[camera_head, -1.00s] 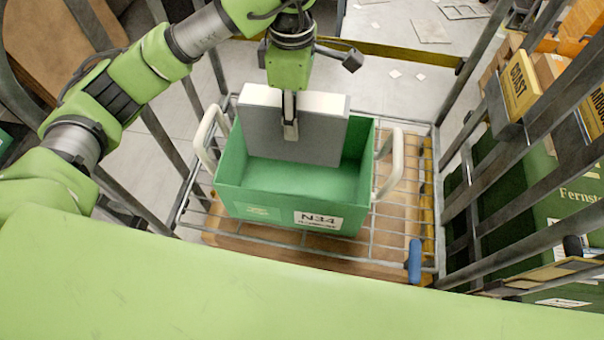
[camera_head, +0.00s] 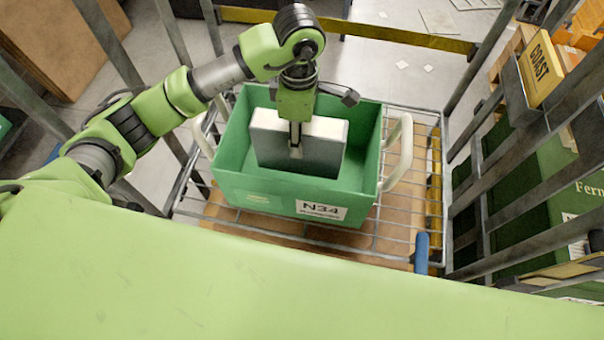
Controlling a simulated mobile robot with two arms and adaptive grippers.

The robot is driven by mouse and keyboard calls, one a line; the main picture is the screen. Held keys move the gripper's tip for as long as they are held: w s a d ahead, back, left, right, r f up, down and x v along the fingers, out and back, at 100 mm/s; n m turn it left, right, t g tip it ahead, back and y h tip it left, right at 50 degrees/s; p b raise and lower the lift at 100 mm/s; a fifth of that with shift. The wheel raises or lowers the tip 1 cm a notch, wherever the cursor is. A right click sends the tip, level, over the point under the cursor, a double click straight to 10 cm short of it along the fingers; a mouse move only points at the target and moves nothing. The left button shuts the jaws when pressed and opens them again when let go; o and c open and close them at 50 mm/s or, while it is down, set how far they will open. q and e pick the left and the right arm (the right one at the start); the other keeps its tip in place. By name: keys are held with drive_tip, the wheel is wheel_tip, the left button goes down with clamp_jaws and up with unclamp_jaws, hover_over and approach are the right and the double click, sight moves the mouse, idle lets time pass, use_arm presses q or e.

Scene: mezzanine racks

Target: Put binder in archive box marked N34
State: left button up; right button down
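The green archive box (camera_head: 255,193) carries a white N34 label on its front and has a white loop handle at each side. It stands on a wire rack shelf. The grey binder (camera_head: 322,153), with a white top edge, stands upright inside the box walls, its lower part within the box. My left gripper (camera_head: 295,147) reaches down from above, shut on the binder's near face and top edge. Whether the binder touches the box floor is hard to tell. My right gripper is not in view.
The wire shelf (camera_head: 408,190) has a blue-handled item (camera_head: 421,253) at its front right. Metal rack posts and rails rise on both sides. A yellow COAST box (camera_head: 541,68) and a green Fernst-marked box (camera_head: 575,185) are at right. A yellow bar (camera_head: 400,36) crosses behind.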

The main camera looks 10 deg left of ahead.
sight(300, 161)
use_arm(q)
wheel_tip(300, 161, down, 6)
drive_tip(key=shift+r+p, duration=0.15)
drive_tip(key=shift+p, duration=0.7)
drive_tip(key=shift+f+p, duration=0.55)
drive_tip(key=shift+f, duration=1.95)
drive_tip(key=o, duration=1.4)
drive_tip(key=shift+r, duration=0.3)
wheel_tip(300, 161, up, 12)
drive_tip(key=b, duration=0.3)
drive_tip(key=shift+f+b, duration=0.15)
drive_tip(key=shift+b, duration=0.15)
